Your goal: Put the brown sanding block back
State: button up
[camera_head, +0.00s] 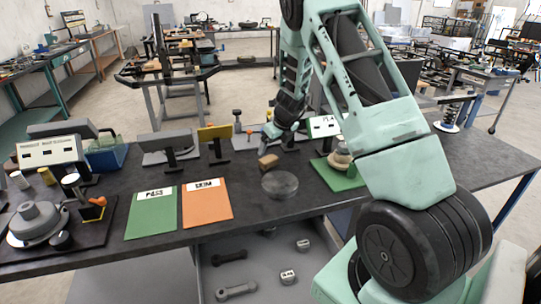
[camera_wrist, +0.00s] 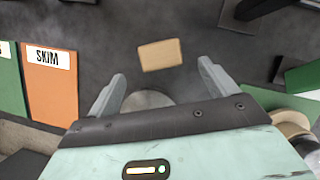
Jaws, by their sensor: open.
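The brown sanding block (camera_head: 268,162) lies on the dark workbench, just behind a round grey disc (camera_head: 280,184). In the wrist view the block (camera_wrist: 160,55) lies beyond my fingertips, near the middle of the gap and apart from both. My gripper (camera_wrist: 162,78) is open and empty, with its two fingers spread on either side of the disc, which my gripper partly hides. In the head view my arm comes down from the top right, and its fingers are hard to make out behind the block.
A green card (camera_head: 152,212) and an orange card (camera_head: 207,203) lie to the left. A green mat (camera_head: 338,178) with stacked round parts sits to the right. Stands and a yellow-topped holder (camera_head: 214,133) line the back. An open drawer (camera_head: 262,270) holds metal parts below the bench.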

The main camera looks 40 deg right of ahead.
jog(key=s+a+r+n+g+y, duration=0.1)
jog(key=s+a+r+n, duration=0.4)
jog(key=a, duration=0.6)
jog(key=s+a+r+n+g+y, duration=0.1)
jog(key=a+r+n, duration=0.1)
jog(key=a+n, duration=0.7)
jog(key=s+a+r+n+y, duration=0.25)
jog(key=a+r+n, duration=0.2)
jog(key=a, duration=0.75)
jog(key=s+a+r+n+g+h, duration=0.1)
jog(key=s+a+r+n+g, duration=0.1)
jog(key=s+a+n, duration=0.9)
jog(key=s+n+h, duration=0.2)
jog(key=s+n, duration=1.3)
jog(key=shift+g+h, duration=0.3)
jog(key=shift+h, duration=0.05)
jog(key=shift+s, duration=0.15)
